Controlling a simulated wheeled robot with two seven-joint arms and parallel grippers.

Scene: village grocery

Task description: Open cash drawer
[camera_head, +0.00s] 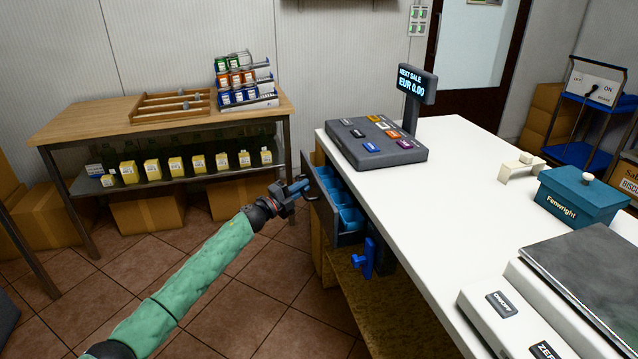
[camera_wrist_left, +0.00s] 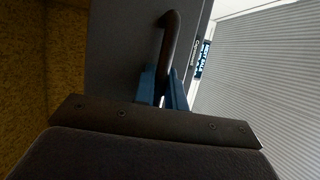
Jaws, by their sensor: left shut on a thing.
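The cash drawer (camera_head: 352,238) is under the white counter, pulled out to the left, with blue compartments showing inside. My left gripper (camera_head: 301,186) is at the drawer's front. In the left wrist view, its two blue fingers (camera_wrist_left: 163,90) are shut on the dark curved drawer handle (camera_wrist_left: 170,45). The drawer front (camera_wrist_left: 120,50) fills the upper middle of that view. The cash register (camera_head: 376,143) stands on the counter above the drawer, with a display (camera_head: 416,84) reading EUR 0.00. My right gripper is not in view.
The white counter (camera_head: 450,185) carries a teal box (camera_head: 580,200) and a scale (camera_head: 520,315). A blue bracket (camera_head: 364,258) hangs below the drawer on the counter's side. A wooden shelf table (camera_head: 100,118) with goods stands at the back left. The tiled floor (camera_head: 250,290) left of the counter is clear.

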